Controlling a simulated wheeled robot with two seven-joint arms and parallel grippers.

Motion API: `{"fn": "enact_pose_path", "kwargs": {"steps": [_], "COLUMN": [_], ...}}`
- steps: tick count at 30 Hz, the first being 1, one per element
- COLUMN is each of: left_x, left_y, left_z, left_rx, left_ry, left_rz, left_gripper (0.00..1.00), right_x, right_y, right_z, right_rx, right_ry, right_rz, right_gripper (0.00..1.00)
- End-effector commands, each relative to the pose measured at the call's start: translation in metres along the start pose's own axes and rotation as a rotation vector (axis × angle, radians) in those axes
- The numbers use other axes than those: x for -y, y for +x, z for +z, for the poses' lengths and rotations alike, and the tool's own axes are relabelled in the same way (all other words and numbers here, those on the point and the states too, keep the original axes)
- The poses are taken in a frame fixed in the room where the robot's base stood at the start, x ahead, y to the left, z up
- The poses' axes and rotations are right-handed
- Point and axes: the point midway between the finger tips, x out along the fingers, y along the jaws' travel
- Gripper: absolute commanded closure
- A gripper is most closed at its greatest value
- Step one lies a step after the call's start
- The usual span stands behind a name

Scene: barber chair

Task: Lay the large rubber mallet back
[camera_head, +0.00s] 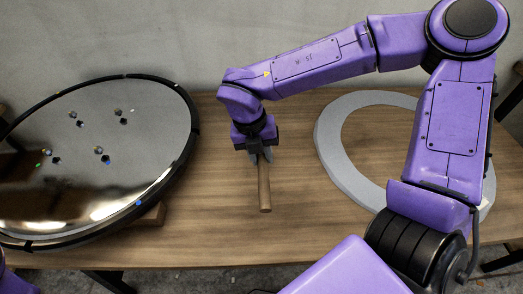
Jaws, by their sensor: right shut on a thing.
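My right gripper (261,158) points down over the middle of the wooden table and is shut on a wooden handle (264,190), which I take to be the mallet's. The handle extends from the fingers toward the table's front edge. No mallet head shows; I cannot tell whether the gripper hides it. I also cannot tell whether the handle touches the tabletop. My left gripper is not in view.
A large round mirror-like disc (95,150) with a black rim is tilted on the table's left, with a wooden block (152,216) by its lower edge. A pale flat ring (334,150) lies at right, partly behind my right arm. The wooden table (230,235) is clear around the handle.

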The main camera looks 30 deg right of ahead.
Motion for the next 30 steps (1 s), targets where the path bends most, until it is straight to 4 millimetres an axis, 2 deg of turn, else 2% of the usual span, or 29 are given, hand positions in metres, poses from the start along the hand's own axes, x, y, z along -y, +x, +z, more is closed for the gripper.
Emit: {"fn": "enact_pose_path", "kwargs": {"steps": [1, 3, 15, 26, 27, 29, 30], "left_x": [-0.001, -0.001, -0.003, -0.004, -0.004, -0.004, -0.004], "left_y": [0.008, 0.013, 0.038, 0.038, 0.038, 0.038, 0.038], "left_z": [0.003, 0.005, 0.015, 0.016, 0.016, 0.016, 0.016], "left_rx": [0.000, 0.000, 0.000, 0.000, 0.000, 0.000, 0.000], "left_ry": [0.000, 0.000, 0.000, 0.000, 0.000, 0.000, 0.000], "left_rz": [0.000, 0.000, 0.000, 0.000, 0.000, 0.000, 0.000], "left_gripper": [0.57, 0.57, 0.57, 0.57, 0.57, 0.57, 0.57], "right_x": [-0.002, -0.004, -0.011, -0.012, -0.012, -0.012, -0.012], "right_y": [0.010, 0.018, 0.059, 0.062, 0.062, 0.062, 0.062], "right_z": [0.000, 0.000, 0.000, 0.000, 0.000, 0.000, 0.000], "right_rx": [0.000, 0.000, 0.001, 0.002, 0.002, 0.002, 0.001], "right_ry": [0.000, 0.001, 0.001, 0.001, 0.001, 0.001, 0.001], "right_rz": [0.000, 0.000, 0.001, 0.001, 0.001, 0.001, 0.001], "right_gripper": [1.00, 1.00, 1.00, 1.00, 0.59, 0.42, 0.42]}}
